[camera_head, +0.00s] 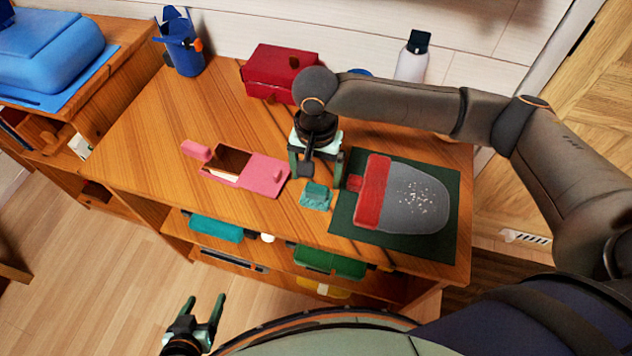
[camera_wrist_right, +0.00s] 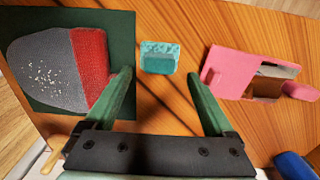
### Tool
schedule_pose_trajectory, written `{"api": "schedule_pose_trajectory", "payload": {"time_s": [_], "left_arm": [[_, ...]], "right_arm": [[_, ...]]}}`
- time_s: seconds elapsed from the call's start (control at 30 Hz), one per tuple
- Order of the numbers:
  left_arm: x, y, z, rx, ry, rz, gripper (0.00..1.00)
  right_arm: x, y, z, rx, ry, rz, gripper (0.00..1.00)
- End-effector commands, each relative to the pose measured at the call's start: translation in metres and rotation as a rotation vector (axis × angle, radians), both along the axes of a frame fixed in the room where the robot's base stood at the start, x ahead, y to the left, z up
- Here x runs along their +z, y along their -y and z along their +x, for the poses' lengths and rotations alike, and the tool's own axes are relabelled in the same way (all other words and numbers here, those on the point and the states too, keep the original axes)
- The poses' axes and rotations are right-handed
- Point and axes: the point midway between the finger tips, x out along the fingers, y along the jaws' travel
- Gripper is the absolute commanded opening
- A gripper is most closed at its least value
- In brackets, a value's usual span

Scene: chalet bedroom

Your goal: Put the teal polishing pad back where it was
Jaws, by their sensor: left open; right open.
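The teal polishing pad (camera_head: 315,195) lies on the wooden table top, between the pink holder and the dark green mat. In the right wrist view the pad (camera_wrist_right: 160,55) lies just beyond the open fingers, near the gap between their tips. My right gripper (camera_head: 315,172) is open and empty, pointing down just behind the pad. In the right wrist view my right gripper (camera_wrist_right: 157,74) shows both green fingers apart. My left gripper (camera_head: 205,302) is open and empty, low in front of the table. The pad's height relative to the fingertips is hard to tell.
A grey and red mitt-shaped piece (camera_head: 412,200) with white specks lies on the dark green mat (camera_head: 445,245). The pink holder (camera_head: 265,175) is to the left. A red box (camera_head: 275,72), blue cup (camera_head: 183,50) and white bottle (camera_head: 412,60) stand behind. The table's left part is clear.

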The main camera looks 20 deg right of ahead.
Motion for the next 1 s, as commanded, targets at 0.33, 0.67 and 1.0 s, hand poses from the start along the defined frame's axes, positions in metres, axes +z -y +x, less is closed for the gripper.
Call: {"api": "schedule_pose_trajectory", "payload": {"time_s": [0.33, 0.67, 1.0], "left_arm": [[0.004, 0.000, 0.000, 0.000, 0.000, 0.000, 0.69], [0.004, 0.000, 0.000, 0.000, 0.000, 0.000, 0.69], [0.004, 0.000, 0.000, 0.000, 0.000, 0.000, 0.69]], "right_arm": [[0.061, 0.000, 0.001, -0.001, 0.001, 0.001, 0.89], [0.069, 0.000, 0.000, -0.001, 0.000, 0.000, 0.89], [0.068, 0.000, 0.000, -0.001, 0.000, 0.000, 0.89]]}}
